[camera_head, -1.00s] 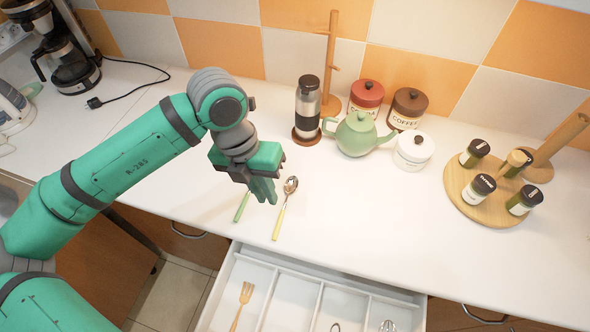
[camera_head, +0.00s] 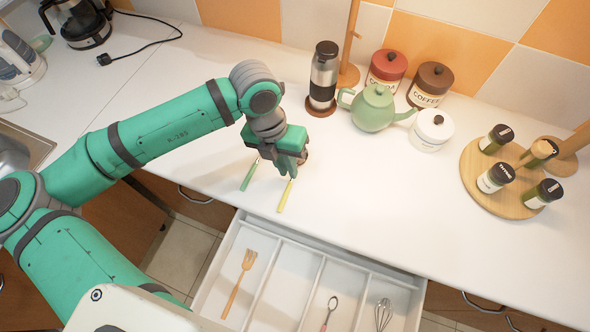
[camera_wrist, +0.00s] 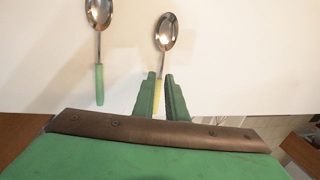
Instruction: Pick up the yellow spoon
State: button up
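The yellow spoon (camera_head: 285,197) lies on the white counter near its front edge, with its yellow handle toward the drawer. In the head view my gripper covers most of its metal part. In the wrist view the spoon's metal bowl (camera_wrist: 166,32) points away from my gripper. My gripper (camera_head: 290,168) is low over the spoon, pointing down. In the wrist view its fingers (camera_wrist: 160,76) are a little apart, with the yellow handle showing in the gap between them. I cannot tell whether they touch it.
A green-handled spoon (camera_head: 249,175) lies close on the left; its bowl shows in the wrist view (camera_wrist: 98,13). An open drawer (camera_head: 210,282) below holds utensils. A teapot (camera_head: 372,110), grinder (camera_head: 323,78) and canisters stand behind. The counter to the right is clear up to the spice tray (camera_head: 480,196).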

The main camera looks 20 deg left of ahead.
jog(key=shift+w+d+f, duration=0.1)
jog(key=shift+d+f, duration=0.05)
jog(key=shift+f, duration=0.5)
jog(key=shift+d+f, duration=0.15)
jog(key=shift+f, duration=0.5)
jog(key=shift+c, duration=0.6)
grip_shut()
